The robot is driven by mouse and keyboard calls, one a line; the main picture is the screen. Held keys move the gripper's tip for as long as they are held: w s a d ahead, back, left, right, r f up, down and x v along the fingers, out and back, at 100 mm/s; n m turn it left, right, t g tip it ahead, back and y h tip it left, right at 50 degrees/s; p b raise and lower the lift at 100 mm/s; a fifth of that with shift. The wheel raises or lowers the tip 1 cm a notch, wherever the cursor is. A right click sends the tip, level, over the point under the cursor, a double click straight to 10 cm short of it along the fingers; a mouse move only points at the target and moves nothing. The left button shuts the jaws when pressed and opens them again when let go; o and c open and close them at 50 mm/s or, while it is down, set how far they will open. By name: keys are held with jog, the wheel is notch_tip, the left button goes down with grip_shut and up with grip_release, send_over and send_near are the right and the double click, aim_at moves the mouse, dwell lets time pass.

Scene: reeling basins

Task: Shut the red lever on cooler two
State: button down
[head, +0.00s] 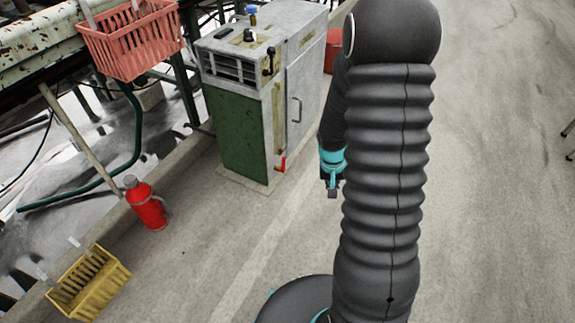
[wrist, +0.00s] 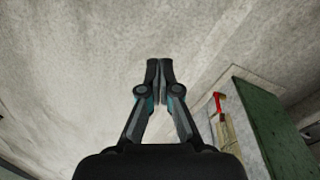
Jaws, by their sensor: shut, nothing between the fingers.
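The cooler (head: 238,135) is a grey and green cabinet left of centre in the head view. I cannot read a number on it. Its red lever (head: 281,164) sits low on the near right corner, at the foot of a yellowish vertical strip. The red lever also shows in the wrist view (wrist: 218,103), right of my gripper. My gripper (wrist: 160,66) is shut and empty, with its fingertips together over bare floor. In the head view my gripper (head: 333,190) hangs to the right of the lever, apart from it, partly hidden by my arm.
A red flask (head: 146,205) and a yellow basket (head: 92,285) stand at the left. A pink basket (head: 130,40) hangs on the rusty machine above. A black-knobbed lever (head: 269,62) and a door handle (head: 296,110) are on the cooler.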

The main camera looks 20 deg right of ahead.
jog(key=w+d+f+m+t, duration=0.1)
jog(key=w+f, duration=0.2)
jog(key=f, duration=0.3)
jog(key=w+f+m+t+y, duration=0.1)
jog(key=w+f+m, duration=0.1)
jog(key=f, duration=0.5)
jog(key=w+d+f+m+t, duration=0.1)
jog(key=w+f, duration=0.2)
jog(key=f, duration=0.3)
jog(key=w+a+r+m+t+y, duration=0.1)
jog(key=w+a+m+t, duration=0.1)
jog(key=w, duration=0.4)
jog(key=w+a+r+m+t+y, duration=0.1)
jog(key=w+a+r+m+t, duration=0.1)
jog(key=w+m+t, duration=0.2)
jog(key=shift+w+r+m+t+y, duration=0.3)
jog(key=shift+w+m+y, duration=0.15)
jog(key=shift+w, duration=0.6)
jog(key=shift+f, duration=0.1)
